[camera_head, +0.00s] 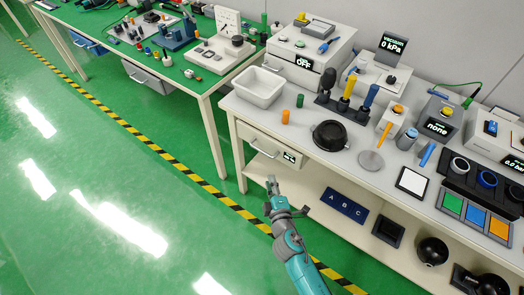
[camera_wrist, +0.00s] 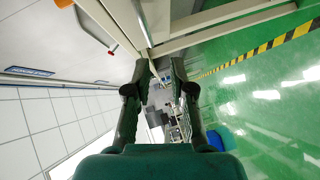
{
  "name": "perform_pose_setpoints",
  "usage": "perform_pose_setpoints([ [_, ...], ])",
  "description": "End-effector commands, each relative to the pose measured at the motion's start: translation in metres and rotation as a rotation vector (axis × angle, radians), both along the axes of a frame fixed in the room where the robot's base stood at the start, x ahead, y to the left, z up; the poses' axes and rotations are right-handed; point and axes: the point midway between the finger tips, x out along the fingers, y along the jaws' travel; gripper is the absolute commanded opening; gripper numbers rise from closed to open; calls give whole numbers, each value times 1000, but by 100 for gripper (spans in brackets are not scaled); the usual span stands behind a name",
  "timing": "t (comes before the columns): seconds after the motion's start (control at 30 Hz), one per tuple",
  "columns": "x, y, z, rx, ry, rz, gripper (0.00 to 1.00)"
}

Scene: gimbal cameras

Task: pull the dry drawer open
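A shallow white drawer (camera_head: 274,146) is set under the left end of the white bench and looks shut. It has a grey bar handle (camera_head: 264,150) and a small dark label (camera_head: 290,157) too small to read. My gripper (camera_head: 272,186) is in front of and below the drawer in the head view, apart from the handle. In the wrist view my gripper (camera_wrist: 160,72) has its two fingers spread with nothing held between them. A pale curved bar with a red end (camera_wrist: 98,32) shows at the upper left there; I cannot tell if it is the handle.
The white bench (camera_head: 345,160) carries a white bin (camera_head: 259,87), an orange cylinder (camera_head: 285,116) and a black round dish (camera_head: 330,135). A lower shelf holds a blue ABC board (camera_head: 344,205). Green floor left of the striped tape (camera_head: 150,145) is clear.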

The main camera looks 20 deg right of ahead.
Motion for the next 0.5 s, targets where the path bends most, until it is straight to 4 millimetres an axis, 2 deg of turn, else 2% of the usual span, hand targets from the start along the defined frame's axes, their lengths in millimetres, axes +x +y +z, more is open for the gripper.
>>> perform_pose_setpoints([
  [0.03, 14, 1, 5, -30, -9, -4, 23],
  [0.1, 27, 2, 8, -64, -14, -7, 23],
  [0.37, 50, 0, 12, -104, -22, -15, 23],
  [0.5, 69, -3, 9, -102, -21, -16, 23],
])
